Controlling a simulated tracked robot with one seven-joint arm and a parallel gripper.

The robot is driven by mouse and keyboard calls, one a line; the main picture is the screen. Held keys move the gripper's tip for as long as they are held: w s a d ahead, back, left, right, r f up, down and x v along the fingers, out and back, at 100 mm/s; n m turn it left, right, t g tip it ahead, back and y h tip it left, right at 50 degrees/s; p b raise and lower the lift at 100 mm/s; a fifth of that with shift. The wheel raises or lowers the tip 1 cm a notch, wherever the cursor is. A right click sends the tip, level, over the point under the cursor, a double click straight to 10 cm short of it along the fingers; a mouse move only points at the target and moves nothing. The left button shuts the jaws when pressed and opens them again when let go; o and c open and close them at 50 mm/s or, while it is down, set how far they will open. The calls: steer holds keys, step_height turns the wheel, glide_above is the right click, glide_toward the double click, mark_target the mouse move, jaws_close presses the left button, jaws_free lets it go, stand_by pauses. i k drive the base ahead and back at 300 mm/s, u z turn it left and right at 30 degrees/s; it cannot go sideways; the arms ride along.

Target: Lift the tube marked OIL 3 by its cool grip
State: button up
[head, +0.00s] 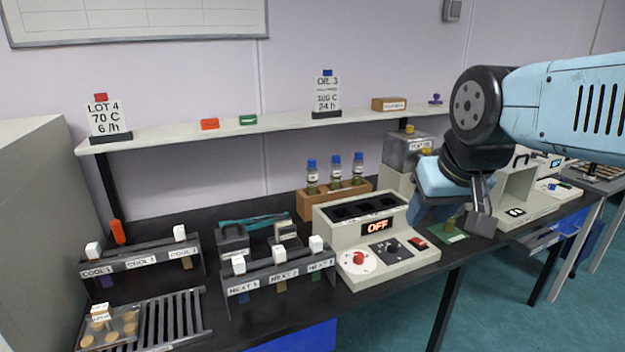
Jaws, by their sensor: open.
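Several glass tubes with blue caps stand upright in a wooden rack (345,199) at the back of the bench. They are a left tube (312,180), a middle tube (336,176) and a right tube (358,170). Their labels are too small to read, so I cannot tell which is marked OIL 3. A card (327,95) reading OIL 3, 100 C, 24 h stands on the shelf above them. My gripper (457,222) is open, to the right of the rack and apart from it. A small olive-yellow object shows near its fingers; I cannot tell whether it is between them.
A grey block heater (398,258) showing OFF stands in front of the rack. Hook racks labelled NEXT (280,283) and COOL (152,262) stand to the left. A shelf (230,134) runs above the bench. A green mat (447,238) lies by my gripper.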

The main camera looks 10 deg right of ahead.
mark_target(357, 168)
steer(key=u, duration=0.1)
steer(key=i, duration=1.05)
steer(key=z, duration=0.65)
